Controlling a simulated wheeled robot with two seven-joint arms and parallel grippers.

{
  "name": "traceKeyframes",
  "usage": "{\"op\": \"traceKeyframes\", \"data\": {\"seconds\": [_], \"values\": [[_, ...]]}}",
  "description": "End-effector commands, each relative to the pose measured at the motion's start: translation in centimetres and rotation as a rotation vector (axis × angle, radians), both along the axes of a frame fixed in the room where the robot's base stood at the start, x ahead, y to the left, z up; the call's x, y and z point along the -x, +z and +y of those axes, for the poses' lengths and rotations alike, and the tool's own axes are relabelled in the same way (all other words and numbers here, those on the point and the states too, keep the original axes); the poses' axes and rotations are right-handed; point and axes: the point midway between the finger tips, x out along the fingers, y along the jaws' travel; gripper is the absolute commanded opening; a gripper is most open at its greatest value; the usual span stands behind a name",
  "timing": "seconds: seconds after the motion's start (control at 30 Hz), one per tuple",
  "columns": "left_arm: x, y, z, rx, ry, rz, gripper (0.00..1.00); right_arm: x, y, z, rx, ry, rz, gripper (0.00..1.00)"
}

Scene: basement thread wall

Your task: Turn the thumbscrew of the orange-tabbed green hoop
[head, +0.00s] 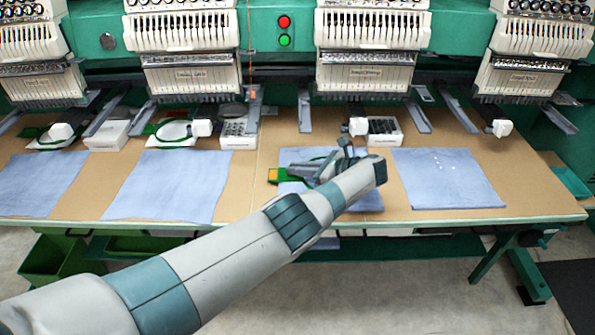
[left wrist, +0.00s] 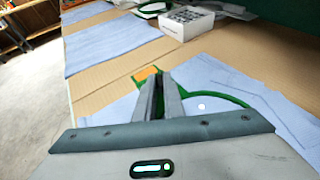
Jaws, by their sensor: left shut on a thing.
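The green hoop (left wrist: 236,97) lies on a blue cloth on the table. Its orange tab (left wrist: 147,72) shows just beyond and left of my fingertips in the left wrist view, and the tab also shows in the head view (head: 272,174). My left gripper (head: 290,168) is at the tab end of the hoop, its fingers low over the cloth. In the left wrist view the fingers (left wrist: 161,78) are close together, shut on a small part at that end. The thumbscrew is hidden between the fingertips. My arm hides much of the hoop in the head view. My right gripper is out of view.
More blue cloths lie on the table, left (head: 168,185) and right (head: 446,178). White boxes (head: 239,134) and other hoops (head: 174,131) stand along the back, under the embroidery machine heads (head: 192,75). Bare tabletop (head: 118,178) shows between the cloths.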

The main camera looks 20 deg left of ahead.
Motion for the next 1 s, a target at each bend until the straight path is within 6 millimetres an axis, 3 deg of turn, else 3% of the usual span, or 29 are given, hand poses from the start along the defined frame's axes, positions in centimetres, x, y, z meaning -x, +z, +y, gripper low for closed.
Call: {"op": "traceKeyframes", "data": {"seconds": [0.27,0.3,0.37,0.77,1.0], "values": [[0.0,0.1,0.0,-0.001,0.0,-0.001,0.0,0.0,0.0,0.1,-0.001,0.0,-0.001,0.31],[0.0,0.1,0.0,-0.001,0.0,-0.001,0.16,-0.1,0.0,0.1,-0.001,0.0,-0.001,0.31],[0.0,0.1,0.0,-0.001,0.0,-0.001,0.28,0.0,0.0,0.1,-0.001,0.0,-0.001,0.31],[0.0,0.1,-0.3,0.0,-0.001,0.0,0.28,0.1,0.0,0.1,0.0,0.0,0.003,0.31],[0.4,0.9,-2.1,0.001,-0.002,-0.002,0.28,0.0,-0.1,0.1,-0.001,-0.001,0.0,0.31]]}}
